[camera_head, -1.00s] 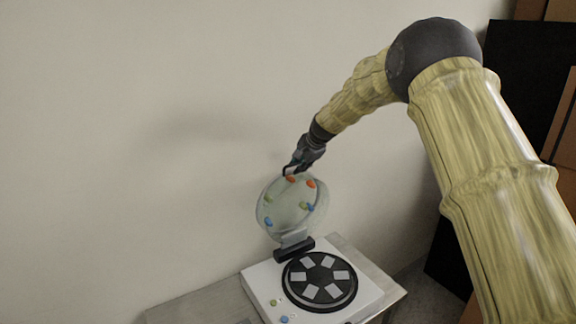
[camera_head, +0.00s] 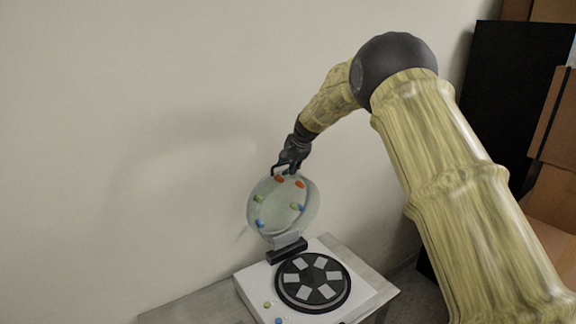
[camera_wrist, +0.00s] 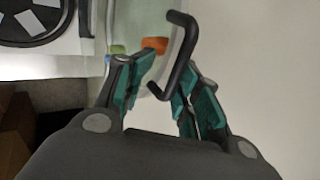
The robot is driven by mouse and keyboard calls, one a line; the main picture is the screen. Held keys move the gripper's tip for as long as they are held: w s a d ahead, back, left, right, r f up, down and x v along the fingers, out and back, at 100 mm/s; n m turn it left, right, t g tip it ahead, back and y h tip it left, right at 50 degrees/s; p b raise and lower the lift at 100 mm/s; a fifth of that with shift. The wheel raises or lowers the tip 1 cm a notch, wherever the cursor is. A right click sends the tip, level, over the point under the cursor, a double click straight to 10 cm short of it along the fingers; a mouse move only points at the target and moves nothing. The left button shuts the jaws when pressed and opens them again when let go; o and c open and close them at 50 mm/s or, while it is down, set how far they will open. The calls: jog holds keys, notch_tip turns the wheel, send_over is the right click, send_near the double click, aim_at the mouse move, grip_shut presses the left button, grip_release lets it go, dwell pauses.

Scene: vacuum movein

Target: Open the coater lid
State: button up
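The coater (camera_head: 362,292) is a white box with a black round plate (camera_head: 342,291) bearing several pale squares. Its translucent round lid (camera_head: 280,213), with several coloured knobs, stands raised on the hinge (camera_head: 287,250) at the back. The lid's black bent handle (camera_head: 279,168) is at its top edge. My gripper (camera_head: 285,167) is at this handle. In the wrist view the handle (camera_wrist: 190,47) reaches between the teal fingertips of my gripper (camera_wrist: 164,80). A gap shows between the left finger and the handle; contact with the right finger is unclear.
The coater stands on a grey table (camera_head: 185,306) close to a plain wall (camera_head: 120,130). A black panel (camera_head: 492,100) and brown boxes (camera_head: 555,130) are at the right. The space over the round plate is clear.

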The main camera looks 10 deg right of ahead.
jog(key=shift+s+d+r, duration=0.1)
jog(key=shift+d+r, duration=0.05)
jog(key=shift+r, duration=0.2)
jog(key=v, duration=1.1)
